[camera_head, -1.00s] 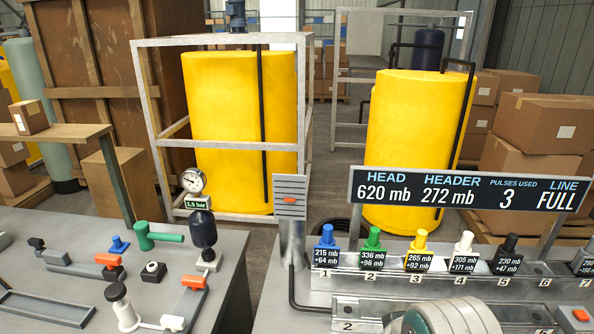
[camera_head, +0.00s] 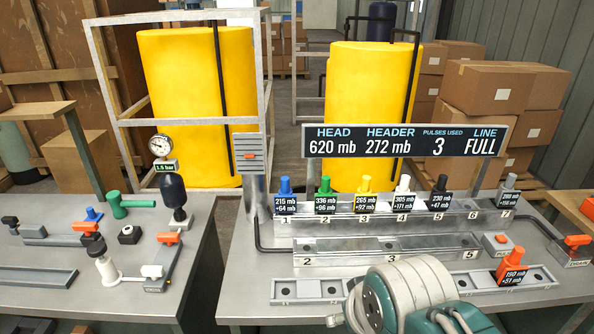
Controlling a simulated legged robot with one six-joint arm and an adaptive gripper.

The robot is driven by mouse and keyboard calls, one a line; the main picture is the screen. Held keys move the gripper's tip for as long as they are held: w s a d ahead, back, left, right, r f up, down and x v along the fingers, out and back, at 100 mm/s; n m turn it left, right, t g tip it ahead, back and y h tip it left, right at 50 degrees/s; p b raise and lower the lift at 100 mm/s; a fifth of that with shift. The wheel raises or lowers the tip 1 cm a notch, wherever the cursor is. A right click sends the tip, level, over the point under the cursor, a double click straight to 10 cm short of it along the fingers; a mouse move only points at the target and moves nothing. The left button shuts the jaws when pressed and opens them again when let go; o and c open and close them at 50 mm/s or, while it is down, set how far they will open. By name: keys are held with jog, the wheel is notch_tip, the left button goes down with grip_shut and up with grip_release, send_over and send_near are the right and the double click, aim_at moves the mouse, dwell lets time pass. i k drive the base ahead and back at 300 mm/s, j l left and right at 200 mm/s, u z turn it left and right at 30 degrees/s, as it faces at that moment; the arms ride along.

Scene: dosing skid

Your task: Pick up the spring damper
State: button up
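No label marks any part as the spring damper, so I cannot tell which it is. Small colour-topped units with mb labels stand in a row on the back rail: blue (camera_head: 285,196), green (camera_head: 325,195), yellow (camera_head: 364,196), white (camera_head: 403,196), black (camera_head: 439,194) and grey (camera_head: 508,194). A dark bulb-shaped vessel (camera_head: 174,192) stands on the left bench. My teal and grey arm covers part of the front rail. My gripper's fingers do not show.
The left bench (camera_head: 60,302) holds a gauge (camera_head: 160,145), a green-handled valve (camera_head: 122,205) and orange-handled fittings. A gap separates it from the right bench. The display board (camera_head: 403,141) stands behind the back rail. An orange-handled drain valve (camera_head: 577,243) is at right.

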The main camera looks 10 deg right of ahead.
aim_at(510, 272)
jog(key=z, duration=1.85)
jog(key=i+l+u, duration=0.35)
jog(key=i+l, duration=0.15)
jog(key=l, duration=0.15)
jog(key=i+l+u, duration=0.4)
jog(key=l, duration=0.35)
jog(key=i+l+u, duration=0.2)
jog(key=l, duration=0.2)
